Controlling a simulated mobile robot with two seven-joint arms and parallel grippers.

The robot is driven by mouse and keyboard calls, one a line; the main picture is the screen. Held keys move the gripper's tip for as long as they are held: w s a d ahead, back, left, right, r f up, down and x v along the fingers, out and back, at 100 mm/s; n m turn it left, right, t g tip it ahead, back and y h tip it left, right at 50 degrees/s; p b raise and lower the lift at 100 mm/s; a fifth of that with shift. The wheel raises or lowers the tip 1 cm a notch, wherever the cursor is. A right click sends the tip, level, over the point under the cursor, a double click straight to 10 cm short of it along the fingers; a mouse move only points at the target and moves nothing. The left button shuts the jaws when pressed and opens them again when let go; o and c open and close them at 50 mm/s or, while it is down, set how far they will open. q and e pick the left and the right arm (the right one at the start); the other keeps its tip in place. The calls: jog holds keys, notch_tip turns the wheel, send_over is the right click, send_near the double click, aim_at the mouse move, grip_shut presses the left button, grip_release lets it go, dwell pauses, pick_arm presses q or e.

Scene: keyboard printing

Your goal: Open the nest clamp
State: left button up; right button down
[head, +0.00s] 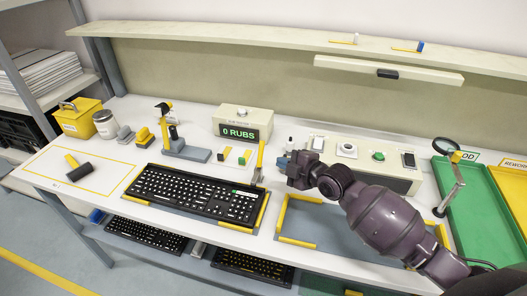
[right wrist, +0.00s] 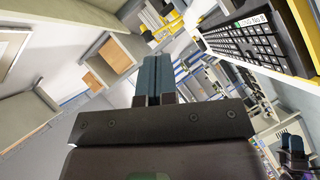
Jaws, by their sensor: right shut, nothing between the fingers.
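A black keyboard (head: 194,194) lies in a nest with yellow edge strips on the bench; part of it shows in the right wrist view (right wrist: 262,45). An upright yellow lever (head: 260,158), apparently the nest clamp's handle, stands at the keyboard's back right corner. My right gripper (head: 284,162) is just right of the lever, apart from it as far as I can tell. Its blue-grey fingers (right wrist: 159,75) are shut together and empty. What looks like my left gripper (right wrist: 291,142) shows small at the lower right of the wrist view; its jaws are unclear.
A display box (head: 239,122) reading "0 RUBS" stands behind the keyboard. A control panel (head: 378,175) with buttons is behind my right arm. An empty yellow-edged frame (head: 296,243) lies right of the keyboard. A stamp stand (head: 184,150) stands behind left. Green tray (head: 462,205) is at right.

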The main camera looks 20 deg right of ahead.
aim_at(258, 163)
pick_arm(q)
jog(key=shift+w, duration=0.3)
pick_arm(e)
jog(key=w+a+f, duration=0.2)
jog(key=w+f, duration=0.2)
jog(key=w, duration=0.6)
jog(key=shift+w+a+f, duration=0.1)
pick_arm(q)
jog(key=shift+f, duration=0.1)
jog(key=shift+w+f+b, duration=0.1)
jog(key=shift+f+b, duration=0.15)
jog(key=shift+b, duration=0.35)
pick_arm(e)
jog(key=shift+w+g, duration=0.15)
jog(key=shift+g, duration=0.15)
